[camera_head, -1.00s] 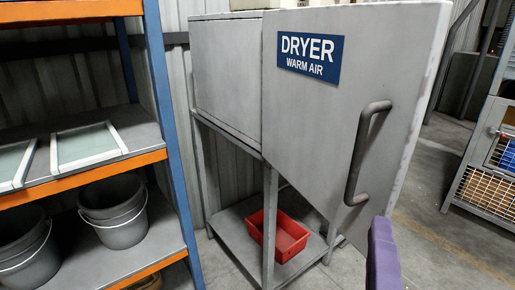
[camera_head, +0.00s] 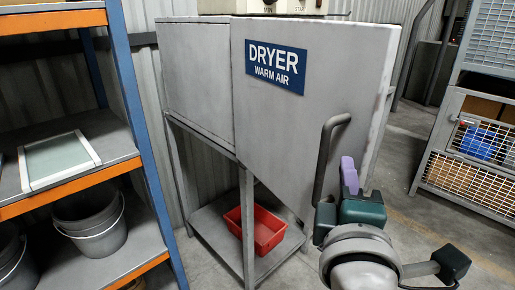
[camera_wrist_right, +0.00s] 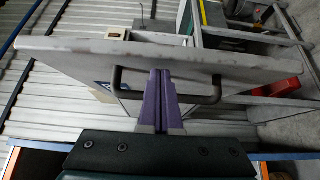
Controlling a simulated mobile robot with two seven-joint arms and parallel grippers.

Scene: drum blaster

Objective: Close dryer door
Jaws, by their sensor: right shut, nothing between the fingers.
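The dryer (camera_head: 193,85) is a grey cabinet on a frame. Its grey door (camera_head: 275,125) bears a blue "DRYER WARM AIR" label and appears open, swung out from the body. The dark bar handle (camera_head: 322,160) is on the door's face, and its lower end is hidden by my gripper. My right gripper (camera_head: 349,175), with purple fingers, is shut and empty beside the handle. In the right wrist view, the fingers (camera_wrist_right: 160,85) point towards the door (camera_wrist_right: 230,58) and overlap the middle of the handle (camera_wrist_right: 200,98); contact is unclear. My left gripper is not in view.
A red tray (camera_head: 262,232) sits on the dryer's lower shelf. An orange-and-blue rack (camera_head: 135,130) with grey buckets (camera_head: 95,222) stands at the left. A wire-mesh cage (camera_head: 480,140) stands at the right. Free floor lies between dryer and cage.

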